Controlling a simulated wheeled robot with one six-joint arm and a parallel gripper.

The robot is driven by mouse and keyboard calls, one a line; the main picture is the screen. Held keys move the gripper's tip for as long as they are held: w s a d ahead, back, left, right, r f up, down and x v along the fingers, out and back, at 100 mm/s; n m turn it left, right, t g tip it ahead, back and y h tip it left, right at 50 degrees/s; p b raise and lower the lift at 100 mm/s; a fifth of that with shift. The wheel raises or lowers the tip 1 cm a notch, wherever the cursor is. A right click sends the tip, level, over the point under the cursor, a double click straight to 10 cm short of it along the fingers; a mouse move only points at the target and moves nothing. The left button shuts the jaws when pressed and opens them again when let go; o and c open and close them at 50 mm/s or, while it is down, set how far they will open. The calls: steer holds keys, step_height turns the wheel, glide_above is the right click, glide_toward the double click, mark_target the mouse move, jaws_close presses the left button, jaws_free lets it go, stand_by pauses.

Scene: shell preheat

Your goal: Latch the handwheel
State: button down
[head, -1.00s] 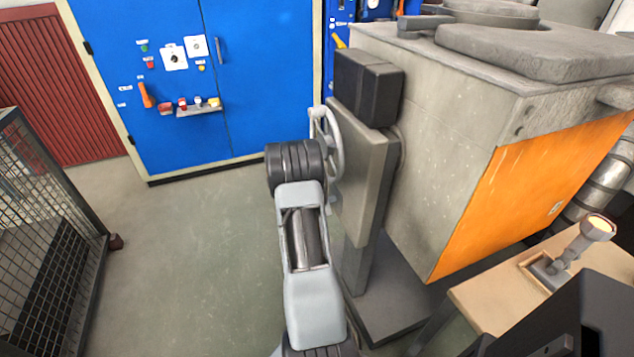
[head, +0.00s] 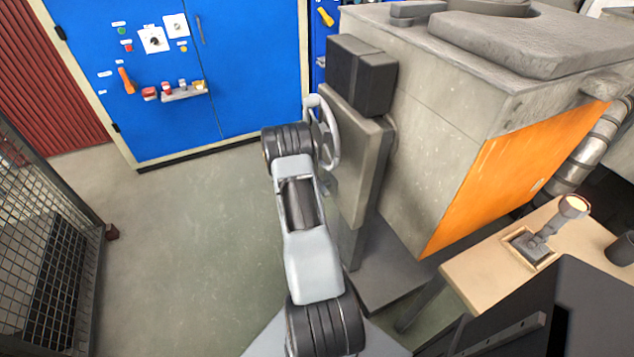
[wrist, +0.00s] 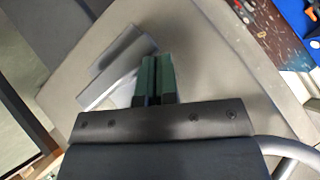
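The handwheel (head: 328,135) is a light grey wheel on the left side of a grey panel box (head: 350,150), partly hidden by my arm in the head view. Part of its curved rim (wrist: 292,152) shows at the lower right of the wrist view. My gripper (wrist: 155,62) has two green fingers close together, with only a thin dark line between them. Nothing is clearly seen held. A light grey block (wrist: 112,68) lies just left of the fingertips, against the panel; I cannot tell whether they touch. The head view hides the gripper behind my arm.
A large grey furnace body with an orange side (head: 500,175) stands right of the panel. A wooden table (head: 490,262) with a lever device (head: 548,240) is at lower right. A mesh cage (head: 45,260) stands left, a blue cabinet (head: 180,75) behind. The floor between is clear.

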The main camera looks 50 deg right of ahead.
steer(key=shift+w+f, duration=0.15)
stand_by(0.5)
steer(key=w+a+r+p, duration=0.3)
steer(key=a+r, duration=0.3)
steer(key=r, duration=0.5)
steer(key=shift+a+p, duration=0.2)
steer(key=shift+p, duration=0.3)
steer(key=shift+w, duration=0.15)
